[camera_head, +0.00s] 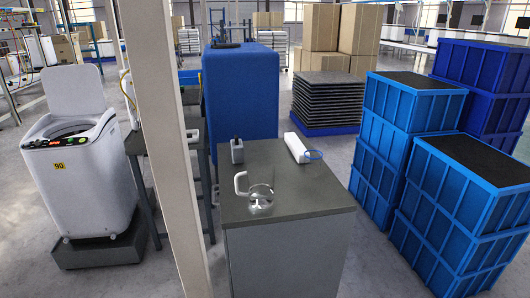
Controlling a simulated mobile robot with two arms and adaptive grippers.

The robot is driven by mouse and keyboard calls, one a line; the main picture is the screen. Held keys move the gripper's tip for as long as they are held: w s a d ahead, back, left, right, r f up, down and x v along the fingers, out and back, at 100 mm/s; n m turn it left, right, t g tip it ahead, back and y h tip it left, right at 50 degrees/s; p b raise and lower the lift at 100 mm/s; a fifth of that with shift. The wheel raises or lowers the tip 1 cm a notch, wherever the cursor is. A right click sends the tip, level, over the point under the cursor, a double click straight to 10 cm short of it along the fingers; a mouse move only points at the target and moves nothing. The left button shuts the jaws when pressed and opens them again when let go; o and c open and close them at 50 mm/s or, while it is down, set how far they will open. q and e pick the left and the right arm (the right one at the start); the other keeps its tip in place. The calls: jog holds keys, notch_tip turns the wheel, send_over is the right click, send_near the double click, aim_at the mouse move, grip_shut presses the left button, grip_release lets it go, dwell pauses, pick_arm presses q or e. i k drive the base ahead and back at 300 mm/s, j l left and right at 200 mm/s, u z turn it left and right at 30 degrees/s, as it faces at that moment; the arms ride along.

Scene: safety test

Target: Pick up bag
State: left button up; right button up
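I cannot make out a clear bag in the head view. A grey-topped cabinet (300,203) stands in front of me. Neither of my grippers shows in this view.
A beige post (168,130) rises left of the cabinet, with a white washing machine (78,165) beyond it. A large blue block (240,95) stands behind the cabinet. Stacked blue crates (455,195) stand at right. Cardboard boxes (322,28) are farther back.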

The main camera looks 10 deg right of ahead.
aim_at(237, 150)
jog(key=k+l, duration=0.1)
jog(key=l, duration=0.35)
jog(key=j+z, duration=0.1)
jog(key=z, duration=0.25)
jog(key=i+j+z, duration=0.15)
jog(key=j, duration=0.2)
jog(key=i+j+z, duration=0.2)
jog(key=j, duration=0.2)
jog(key=i+j+z, duration=0.15)
jog(key=j, duration=0.25)
jog(key=j+z, duration=0.15)
jog(key=j, duration=0.25)
jog(key=i+j+z, duration=0.15)
jog(key=j, duration=0.3)
